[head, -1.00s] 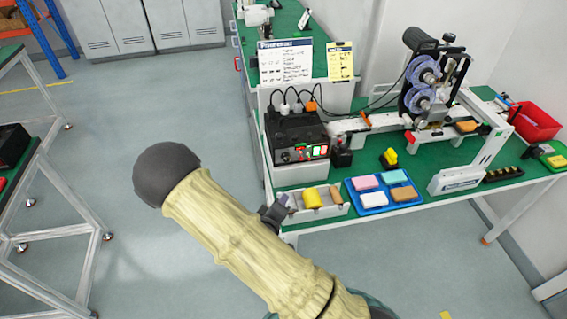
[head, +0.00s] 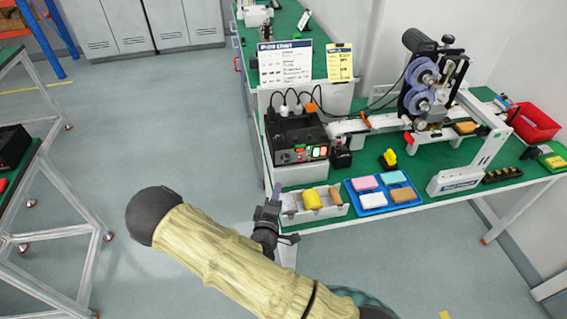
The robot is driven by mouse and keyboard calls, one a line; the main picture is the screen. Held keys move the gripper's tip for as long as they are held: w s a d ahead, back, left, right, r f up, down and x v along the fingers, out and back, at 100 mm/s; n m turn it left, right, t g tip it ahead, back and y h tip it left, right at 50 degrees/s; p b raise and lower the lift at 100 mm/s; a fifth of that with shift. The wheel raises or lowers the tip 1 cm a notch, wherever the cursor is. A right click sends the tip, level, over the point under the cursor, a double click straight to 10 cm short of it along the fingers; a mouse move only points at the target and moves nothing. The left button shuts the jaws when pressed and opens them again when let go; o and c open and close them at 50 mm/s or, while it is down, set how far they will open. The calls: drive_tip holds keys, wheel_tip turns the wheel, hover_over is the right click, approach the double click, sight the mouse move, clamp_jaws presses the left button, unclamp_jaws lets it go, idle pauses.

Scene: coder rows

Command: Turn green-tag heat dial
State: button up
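A black control box (head: 298,139) stands on the green-topped bench. Its front panel (head: 300,155) carries small knobs, a green and a red mark, and lit red and white displays. The dials and their tags are too small to tell apart. My gripper (head: 275,195) points up the picture, below the box and just left of the white tray, apart from both in the picture. Its finger tips look close together, and whether they are open or shut is unclear. My arm in its tan sleeve covers the lower middle of the view.
A white tray (head: 330,208) with a yellow item sits at the bench's front edge. Right of it is a blue tray (head: 383,207) with coloured blocks. A coding machine (head: 425,90) and a red bin (head: 534,122) stand further right. Plugs and cables rise behind the box.

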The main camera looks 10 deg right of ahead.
sight(285, 161)
drive_tip(key=p+x, duration=0.3)
drive_tip(key=x, duration=0.9)
drive_tip(key=shift+w+d, duration=0.3)
drive_tip(key=shift+w, duration=0.05)
drive_tip(key=shift+w+d, duration=0.1)
drive_tip(key=shift+w, duration=0.5)
drive_tip(key=shift+f, duration=0.1)
drive_tip(key=c, duration=0.7)
